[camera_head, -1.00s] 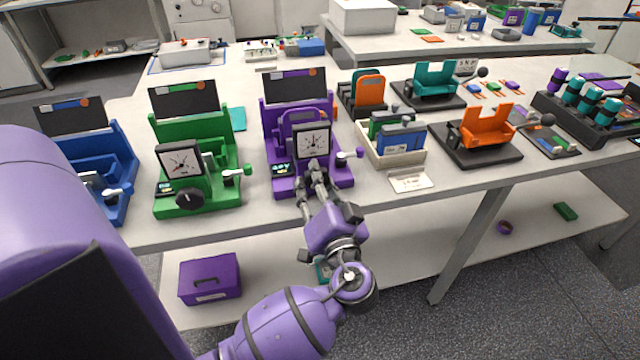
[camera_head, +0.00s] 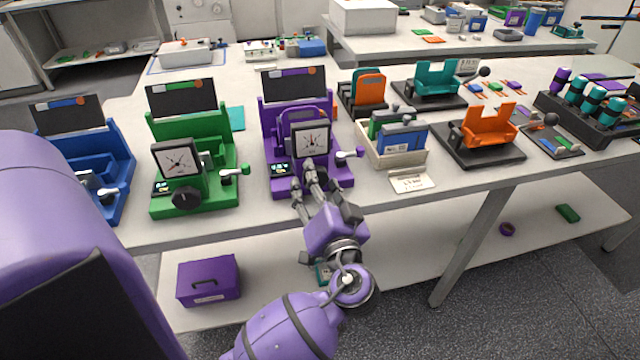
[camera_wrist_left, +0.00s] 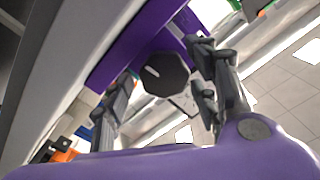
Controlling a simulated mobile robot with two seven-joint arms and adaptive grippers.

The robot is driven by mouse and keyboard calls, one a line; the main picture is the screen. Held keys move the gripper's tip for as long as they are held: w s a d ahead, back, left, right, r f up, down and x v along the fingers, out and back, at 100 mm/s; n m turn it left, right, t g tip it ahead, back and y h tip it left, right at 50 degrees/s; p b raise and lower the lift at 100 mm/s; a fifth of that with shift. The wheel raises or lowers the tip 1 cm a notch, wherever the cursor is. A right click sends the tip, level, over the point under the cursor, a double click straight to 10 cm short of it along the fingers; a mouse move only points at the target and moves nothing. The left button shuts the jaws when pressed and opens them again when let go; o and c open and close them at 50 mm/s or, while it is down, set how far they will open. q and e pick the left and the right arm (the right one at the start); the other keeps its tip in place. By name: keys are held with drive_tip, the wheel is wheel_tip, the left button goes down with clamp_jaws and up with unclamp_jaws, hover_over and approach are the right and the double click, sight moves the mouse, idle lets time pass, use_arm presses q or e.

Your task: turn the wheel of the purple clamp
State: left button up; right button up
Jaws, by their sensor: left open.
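My left gripper (camera_head: 303,178) is at the clamp's front, below the gauge. Its fingers are open, one on each side of the wheel in the wrist view, with visible gaps. I cannot tell how deep they reach. My right gripper is not in view.
A green clamp (camera_head: 222,150) and a blue clamp (camera_head: 115,150) stand to the left. A cream box (camera_head: 398,157) with coloured packs is close on the right, and an orange holder on a dark base (camera_head: 470,155) is beyond it. A purple case (camera_head: 208,281) lies on the lower shelf.

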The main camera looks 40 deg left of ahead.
use_arm(q)
drive_tip(key=v, duration=1.2)
idle(0.7)
